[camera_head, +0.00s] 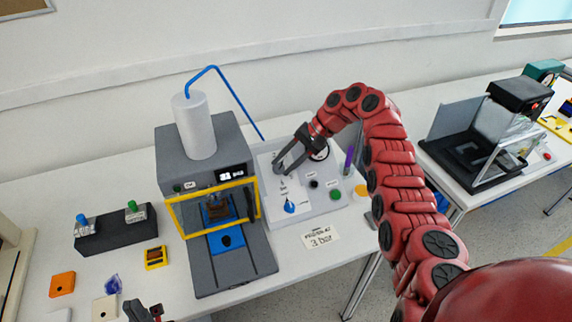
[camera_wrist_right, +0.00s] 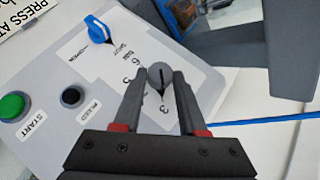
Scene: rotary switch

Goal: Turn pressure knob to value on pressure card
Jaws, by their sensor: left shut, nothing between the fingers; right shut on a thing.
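The pressure card (camera_head: 320,238) lies on the table in front of the control panel and reads "PRESS AT 3 bar"; its corner shows in the right wrist view (camera_wrist_right: 20,14). The grey round pressure knob (camera_wrist_right: 160,76) has a black line running up and down in the right wrist view. A 3 stands just below it, with a 6 and other marks to the upper left. My right gripper (camera_head: 282,168) is shut on the knob, its fingertips (camera_wrist_right: 161,82) on either side. My left gripper (camera_head: 143,312) is shut and empty at the bottom edge, far from the panel.
The panel (camera_head: 325,205) also carries a blue lever (camera_head: 290,207), a black button (camera_wrist_right: 71,96) and a green START button (camera_wrist_right: 12,105). A grey press (camera_head: 205,150) with a yellow frame stands to the left. Small parts and a black block (camera_head: 115,238) lie further left.

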